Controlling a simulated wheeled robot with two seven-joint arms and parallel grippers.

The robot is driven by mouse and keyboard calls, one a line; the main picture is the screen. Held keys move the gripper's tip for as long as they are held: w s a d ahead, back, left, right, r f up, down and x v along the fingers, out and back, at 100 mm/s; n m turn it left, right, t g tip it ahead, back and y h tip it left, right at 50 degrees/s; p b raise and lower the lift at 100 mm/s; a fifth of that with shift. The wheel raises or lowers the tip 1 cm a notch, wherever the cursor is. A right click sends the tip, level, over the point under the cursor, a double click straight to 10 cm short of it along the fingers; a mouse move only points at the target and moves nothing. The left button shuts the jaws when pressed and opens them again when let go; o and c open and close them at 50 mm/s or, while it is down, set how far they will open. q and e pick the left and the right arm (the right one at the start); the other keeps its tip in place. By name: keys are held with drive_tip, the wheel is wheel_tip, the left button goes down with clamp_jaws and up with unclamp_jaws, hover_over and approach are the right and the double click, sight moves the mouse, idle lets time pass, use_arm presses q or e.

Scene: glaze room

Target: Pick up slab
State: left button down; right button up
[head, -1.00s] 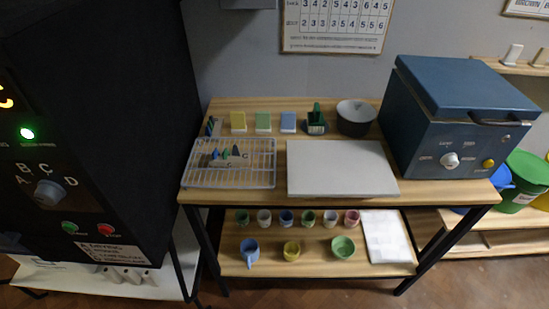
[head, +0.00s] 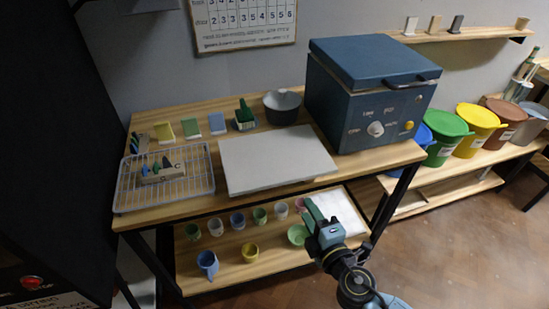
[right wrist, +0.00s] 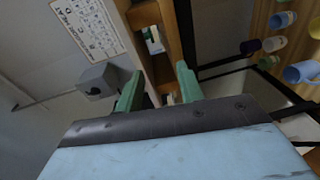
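A flat pale grey slab (head: 270,160) lies on the wooden table top, between the wire rack and the blue kiln-like box. My right gripper (head: 314,214) is in front of the table, lower right of the slab and apart from it. In the right wrist view its two green fingers (right wrist: 158,88) are spread with nothing between them. The slab cannot be made out in that view. My left gripper is not in view.
A wire rack (head: 125,197) holds a small block with coloured cones (head: 162,172). A dark bowl (head: 282,107) and coloured tiles stand behind the slab. The blue box (head: 365,115) stands at right. Cups and a white sheet (head: 340,210) are on the lower shelf (head: 225,265).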

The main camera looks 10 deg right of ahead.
wheel_tip(320, 180, up, 4)
drive_tip(key=n, duration=0.1)
drive_tip(key=p, duration=0.1)
approach(283, 166)
drive_tip(key=shift+t+y, duration=0.4)
drive_tip(key=w, duration=0.2)
drive_tip(key=w+f, duration=0.1)
drive_tip(key=w, duration=0.1)
drive_tip(key=shift+w+a+f+p, duration=0.1)
drive_tip(key=shift+w+a, duration=0.1)
drive_tip(key=shift+w, duration=0.75)
drive_tip(key=shift+w+a+f+p, duration=0.1)
drive_tip(key=shift+w+a+p, duration=0.1)
drive_tip(key=shift+w, duration=0.8)
drive_tip(key=shift+w+a+f+p, duration=0.1)
drive_tip(key=shift+w+a, duration=0.05)
drive_tip(key=shift+w, duration=0.8)
clamp_jaws()
drive_tip(key=shift+r, duration=0.25)
